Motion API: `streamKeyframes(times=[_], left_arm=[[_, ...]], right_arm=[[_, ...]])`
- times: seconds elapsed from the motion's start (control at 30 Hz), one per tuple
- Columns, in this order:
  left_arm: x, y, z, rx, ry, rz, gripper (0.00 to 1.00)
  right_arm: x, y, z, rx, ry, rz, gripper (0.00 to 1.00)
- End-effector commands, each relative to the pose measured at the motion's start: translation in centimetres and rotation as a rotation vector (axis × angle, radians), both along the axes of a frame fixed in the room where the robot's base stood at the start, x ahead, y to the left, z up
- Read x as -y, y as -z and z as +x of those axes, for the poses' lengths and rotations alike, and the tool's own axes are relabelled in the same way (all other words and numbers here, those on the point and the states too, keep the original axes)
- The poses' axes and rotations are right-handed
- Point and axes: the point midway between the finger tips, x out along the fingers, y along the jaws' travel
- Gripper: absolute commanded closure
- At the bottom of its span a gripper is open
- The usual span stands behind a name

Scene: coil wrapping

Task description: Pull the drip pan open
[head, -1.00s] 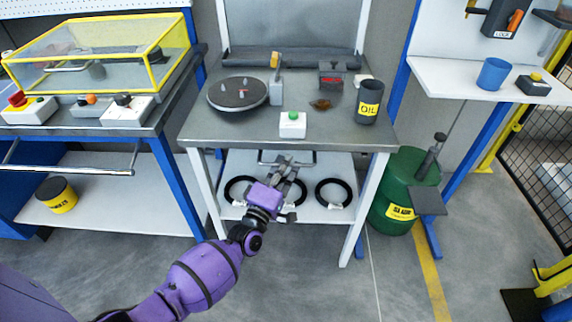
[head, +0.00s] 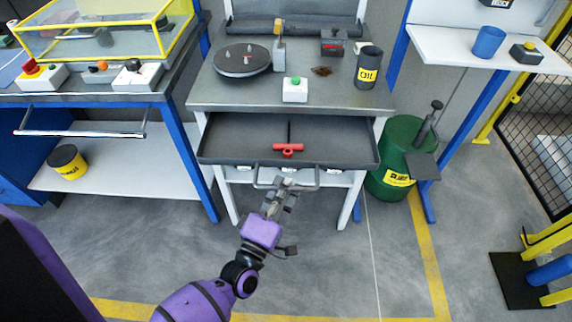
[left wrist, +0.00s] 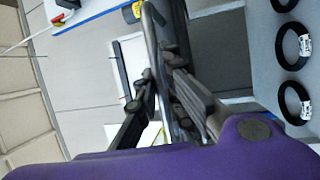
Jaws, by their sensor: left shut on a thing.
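The drip pan (head: 230,146), a dark grey drawer under the workbench top, stands pulled out toward me. A red T-shaped tool (head: 287,148) lies inside it. The pan's grey bar handle (head: 313,182) sticks out at its front. My left gripper (head: 283,187) is shut on this handle, near its middle. In the left wrist view the handle (left wrist: 151,28) runs down between the fingers of my left gripper (left wrist: 166,90). My right gripper is in neither view now.
A green drum (head: 390,165) stands close on the right. Black rings (left wrist: 292,45) show in the left wrist view. Floor in front is clear.

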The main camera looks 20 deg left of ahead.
Motion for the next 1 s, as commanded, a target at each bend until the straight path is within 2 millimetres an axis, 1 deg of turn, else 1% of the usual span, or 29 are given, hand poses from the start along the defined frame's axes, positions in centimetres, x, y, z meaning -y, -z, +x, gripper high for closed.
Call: streamKeyframes(times=[0.03, 0.1, 0.3, 0.5, 0.83, 0.87, 0.9, 1.0], left_arm=[[0.2, -0.1, -1.0, 0.001, -0.001, -0.005, 1.0], [0.5, -0.2, -2.0, 0.002, -0.002, -0.006, 1.0], [1.2, -0.2, -4.1, 0.002, -0.001, -0.006, 1.0], [1.4, -0.2, -4.8, 0.004, -0.001, -0.006, 1.0], [1.4, -0.2, -4.8, 0.004, -0.001, -0.006, 1.0], [1.4, -0.2, -4.8, 0.004, -0.001, -0.006, 0.89], [1.4, -0.2, -4.8, 0.005, -0.001, -0.005, 0.84], [1.4, -0.2, -4.8, 0.004, -0.001, -0.004, 0.72]], right_arm=[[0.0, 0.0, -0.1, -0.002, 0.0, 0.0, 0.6], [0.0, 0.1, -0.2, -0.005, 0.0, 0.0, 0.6], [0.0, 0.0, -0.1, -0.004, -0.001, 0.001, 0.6], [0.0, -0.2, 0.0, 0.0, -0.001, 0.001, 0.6], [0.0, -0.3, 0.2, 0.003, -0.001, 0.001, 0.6], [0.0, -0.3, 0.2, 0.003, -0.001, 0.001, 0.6], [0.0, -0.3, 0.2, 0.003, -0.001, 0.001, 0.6], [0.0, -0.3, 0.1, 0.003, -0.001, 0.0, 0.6]])
